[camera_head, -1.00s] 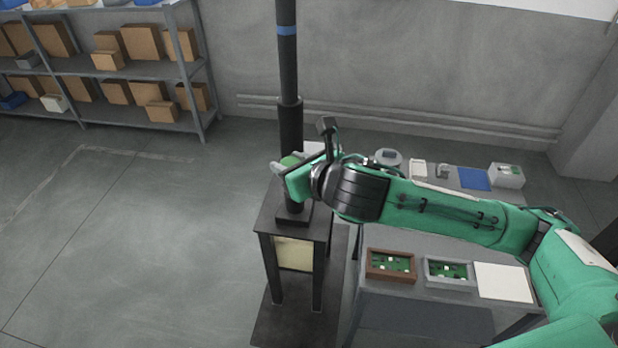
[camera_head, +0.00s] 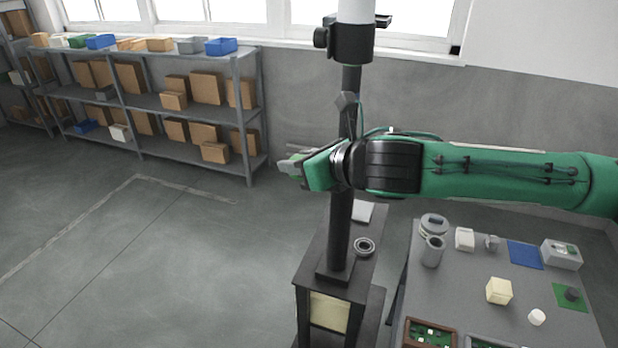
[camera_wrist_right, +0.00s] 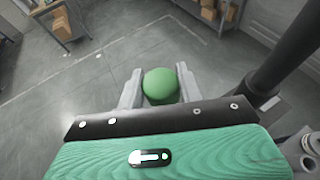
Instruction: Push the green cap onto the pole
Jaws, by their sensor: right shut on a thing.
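The green cap (camera_wrist_right: 160,85) sits between the two pale fingers of my right gripper (camera_wrist_right: 160,90) in the right wrist view, and the fingers are shut on it. In the head view the right gripper (camera_head: 291,167) is at the left of the pole, with a bit of green cap at its fingertips. The dark pole (camera_head: 342,230) stands upright on a small black stand (camera_head: 330,300), and its top has a black clamp and a white section. My right wrist overlaps the pole in the picture; the cap is apart from the pole. The left gripper is not in view.
A grey table (camera_head: 470,290) at the right holds a grey cylinder (camera_head: 432,251), a cream cube (camera_head: 498,291), a blue mat (camera_head: 525,255) and circuit trays. A ring (camera_head: 364,247) lies on the stand. Shelves (camera_head: 170,110) stand at the back left. The left floor is open.

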